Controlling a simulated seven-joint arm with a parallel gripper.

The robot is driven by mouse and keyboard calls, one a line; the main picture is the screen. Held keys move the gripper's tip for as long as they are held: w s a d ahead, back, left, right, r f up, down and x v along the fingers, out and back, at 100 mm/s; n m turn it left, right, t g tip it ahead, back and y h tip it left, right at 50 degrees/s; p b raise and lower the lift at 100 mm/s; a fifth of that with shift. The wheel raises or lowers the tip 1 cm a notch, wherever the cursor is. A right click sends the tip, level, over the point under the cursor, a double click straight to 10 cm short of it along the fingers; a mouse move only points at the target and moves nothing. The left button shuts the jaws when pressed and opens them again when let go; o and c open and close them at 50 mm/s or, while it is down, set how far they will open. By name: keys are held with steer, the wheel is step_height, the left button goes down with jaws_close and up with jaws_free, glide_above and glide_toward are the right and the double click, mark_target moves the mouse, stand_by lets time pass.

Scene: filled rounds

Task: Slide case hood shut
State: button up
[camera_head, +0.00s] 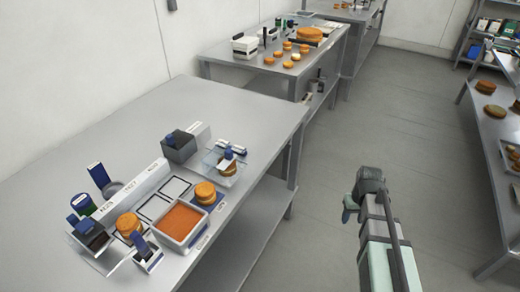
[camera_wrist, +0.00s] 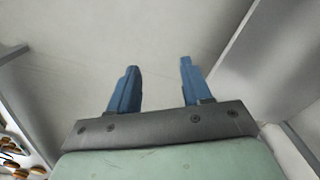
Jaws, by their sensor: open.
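A small clear case (camera_head: 211,158) stands on the near steel table (camera_head: 95,147), with an orange-brown round (camera_head: 228,169) showing inside or under it. A white and blue piece (camera_head: 232,150) sits at its top; I cannot tell whether this is the hood's handle. How far the hood is open is too small to tell. My gripper shows in the wrist view (camera_wrist: 159,68) with its two blue fingers apart and nothing between them. In the head view my arm is at the right, over the floor and away from the case.
Near the case stand a dark grey box (camera_head: 180,149), a tray of orange filling (camera_head: 181,221), a stacked round on a blue pad (camera_head: 205,192) and a long white labelled block (camera_head: 133,191). Another table (camera_head: 226,59) with rounds stands behind. The aisle floor (camera_head: 400,100) is clear.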

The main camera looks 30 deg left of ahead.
steer(key=w+a+r+n, duration=0.25)
steer(key=a+r, duration=0.55)
steer(key=a, duration=0.4)
step_height(320, 180, up, 28)
steer(key=r+n, duration=0.1)
steer(key=n, duration=0.9)
glide_above(229, 151)
step_height(229, 151, down, 14)
steer(key=shift+a+f, duration=0.1)
jaws_close()
